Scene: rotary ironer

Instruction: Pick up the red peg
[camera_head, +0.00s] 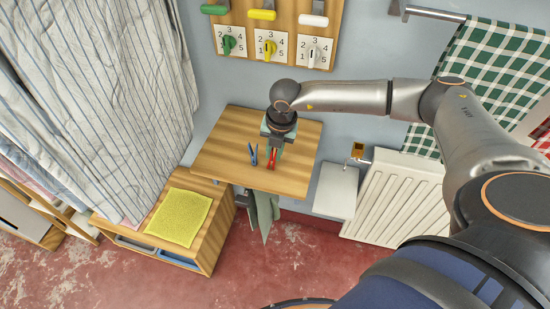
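The red peg (271,159) lies on the small wooden shelf table (223,157) near the wall. A blue peg (253,154) lies just to its left. My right gripper (274,146) points down at the red peg, at its far end. The gripper is small and dark here, and its wrist covers the fingers in part. I cannot tell whether the fingers are apart or touch the peg. My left gripper is not in view.
A grey-green cloth (263,213) hangs below the table's front edge. A yellow cloth (180,216) lies on a low wooden unit at the left. A white radiator (397,197) stands at the right. Numbered dials (269,46) are on the wall behind. Striped fabric (100,95) hangs at left.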

